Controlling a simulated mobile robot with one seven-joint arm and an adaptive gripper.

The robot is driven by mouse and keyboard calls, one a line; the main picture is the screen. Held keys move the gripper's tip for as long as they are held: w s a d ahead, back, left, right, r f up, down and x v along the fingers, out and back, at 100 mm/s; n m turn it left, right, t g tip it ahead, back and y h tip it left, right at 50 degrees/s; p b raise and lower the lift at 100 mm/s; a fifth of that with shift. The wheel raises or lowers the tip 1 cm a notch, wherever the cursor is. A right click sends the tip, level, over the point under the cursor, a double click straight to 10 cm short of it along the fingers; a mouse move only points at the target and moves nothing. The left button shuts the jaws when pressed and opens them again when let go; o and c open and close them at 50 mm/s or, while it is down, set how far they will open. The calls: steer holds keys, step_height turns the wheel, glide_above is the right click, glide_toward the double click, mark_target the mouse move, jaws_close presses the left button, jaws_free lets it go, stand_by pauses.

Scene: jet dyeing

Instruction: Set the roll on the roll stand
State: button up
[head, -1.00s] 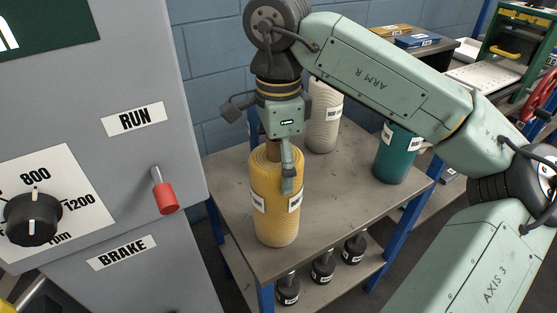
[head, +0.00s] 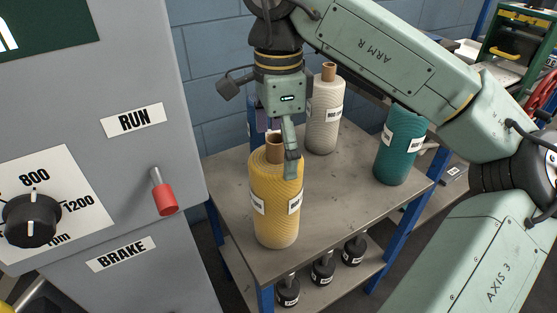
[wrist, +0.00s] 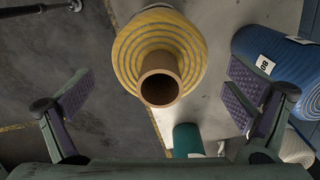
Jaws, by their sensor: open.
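A yellow roll (head: 275,205) with a brown core tube stands upright on the grey table, near its front left edge. My gripper (head: 279,142) is open just above it, with one finger in front of the core top and the other partly hidden. In the wrist view, my open gripper (wrist: 160,100) has its purple-padded fingers wide apart on either side of the yellow roll (wrist: 185,40). The core tube points up toward the camera, and neither finger touches it. I cannot make out a separate roll stand.
On the table (head: 335,200) stand a cream roll (head: 323,115), a teal roll (head: 400,145) and a blue roll (wrist: 275,62), mostly hidden in the head view. Black weights (head: 322,268) sit on the lower shelf. A grey control panel (head: 150,75) with a red-handled lever stands close at left.

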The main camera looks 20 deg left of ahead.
step_height(320, 180, up, 8)
steer(key=shift+r, duration=0.2)
stand_by(0.3)
